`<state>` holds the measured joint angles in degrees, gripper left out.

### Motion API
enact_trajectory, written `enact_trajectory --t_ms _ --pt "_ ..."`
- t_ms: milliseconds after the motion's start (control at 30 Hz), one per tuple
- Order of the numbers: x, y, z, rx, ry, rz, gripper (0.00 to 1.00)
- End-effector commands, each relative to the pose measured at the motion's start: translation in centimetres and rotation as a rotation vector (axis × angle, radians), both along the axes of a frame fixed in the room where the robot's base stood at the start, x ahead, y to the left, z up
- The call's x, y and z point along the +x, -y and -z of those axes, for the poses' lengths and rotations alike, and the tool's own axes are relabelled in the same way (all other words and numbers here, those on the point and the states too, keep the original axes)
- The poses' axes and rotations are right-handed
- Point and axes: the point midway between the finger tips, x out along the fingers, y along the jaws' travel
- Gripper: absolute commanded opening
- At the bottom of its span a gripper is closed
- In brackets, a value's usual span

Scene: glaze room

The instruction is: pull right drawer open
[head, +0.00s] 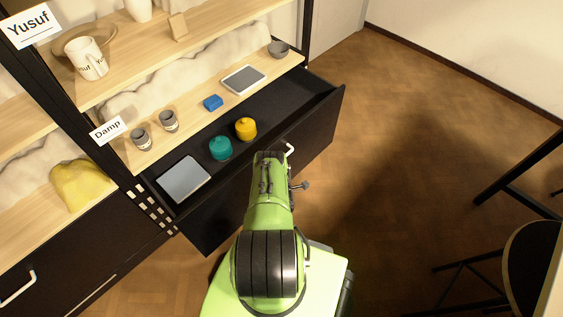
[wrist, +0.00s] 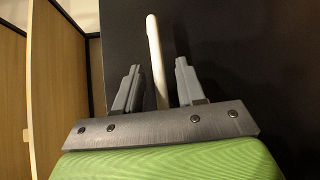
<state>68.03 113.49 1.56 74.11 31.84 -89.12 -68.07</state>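The right drawer (head: 305,103) is black and stands pulled out from under the shelf. Its inside is visible, with a grey flat tablet (head: 184,179), a teal lidded jar (head: 220,148) and a yellow lidded jar (head: 246,129) in it. The drawer's white bar handle (head: 290,149) shows on its front panel, partly hidden by my arm. In the wrist view the handle (wrist: 156,62) stands between the two grey fingers of my gripper (wrist: 157,82). The fingers are apart, with a gap on each side of the handle. The fingertips are hidden in the head view.
A closed left drawer (head: 60,275) is at lower left. A dark table and chair (head: 530,260) stand at right. Wooden floor between is clear.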

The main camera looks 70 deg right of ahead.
Motion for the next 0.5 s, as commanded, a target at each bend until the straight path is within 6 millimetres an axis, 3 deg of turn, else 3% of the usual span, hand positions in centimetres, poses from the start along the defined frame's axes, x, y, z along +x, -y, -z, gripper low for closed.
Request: enact_trajectory --t_ms 167,500 --pt "-0.2 -0.4 -0.1 0.001 -0.001 0.002 0.39" --pt "-2.5 -6.2 -1.0 0.004 0.0 0.003 0.39"
